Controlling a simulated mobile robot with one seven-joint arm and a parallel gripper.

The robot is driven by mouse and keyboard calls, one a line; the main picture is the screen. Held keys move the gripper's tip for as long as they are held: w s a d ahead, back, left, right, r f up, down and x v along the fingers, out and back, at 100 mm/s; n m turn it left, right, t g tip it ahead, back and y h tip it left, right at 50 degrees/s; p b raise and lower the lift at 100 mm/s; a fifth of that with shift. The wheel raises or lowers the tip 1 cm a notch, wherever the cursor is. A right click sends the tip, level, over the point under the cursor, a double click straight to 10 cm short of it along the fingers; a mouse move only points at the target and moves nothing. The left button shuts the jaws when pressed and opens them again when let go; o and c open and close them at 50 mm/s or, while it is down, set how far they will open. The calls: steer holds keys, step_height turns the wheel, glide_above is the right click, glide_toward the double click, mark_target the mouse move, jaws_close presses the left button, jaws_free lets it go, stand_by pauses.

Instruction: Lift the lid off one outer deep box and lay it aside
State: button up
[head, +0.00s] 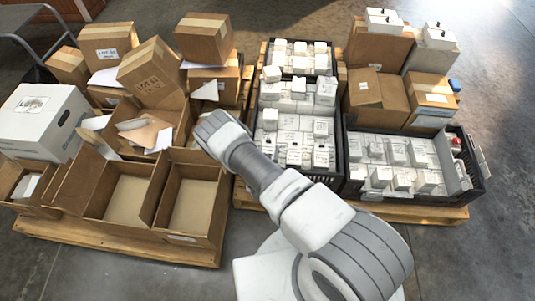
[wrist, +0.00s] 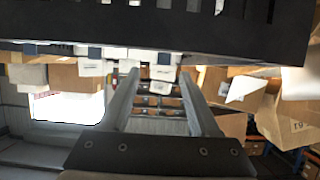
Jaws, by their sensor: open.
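The left pallet (head: 120,244) carries the deep cardboard boxes. Two of them, a left front box (head: 130,198) and a right front box (head: 193,205), stand open with bare insides. A white box (head: 42,118) at the far left looks closed on top. I cannot tell which box is the outer deep one, and no loose lid is clear. My gripper reaches over the gap between the two pallets, its fingers hidden in the head view. In the wrist view my gripper (wrist: 160,95) is open, its fingers apart with nothing between them.
Closed cartons (head: 150,68) and an open box with papers (head: 150,130) stand behind. The right pallet (head: 420,211) holds black crates (head: 345,190) of small white boxes. A dark slotted edge (wrist: 150,32) crosses the top of the wrist view. Floor in front (head: 120,275) is clear.

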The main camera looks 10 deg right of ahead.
mark_target(268, 141)
steer(key=b+x, duration=0.1)
steer(key=x, duration=0.1)
steer(key=b+x, duration=0.1)
steer(key=x, duration=0.2)
steer(key=b+x, duration=0.1)
steer(key=x, duration=0.1)
steer(key=shift+w+a+f, duration=0.15)
steer(key=shift+w+a, duration=0.05)
steer(key=shift+a, duration=0.1)
jaws_close()
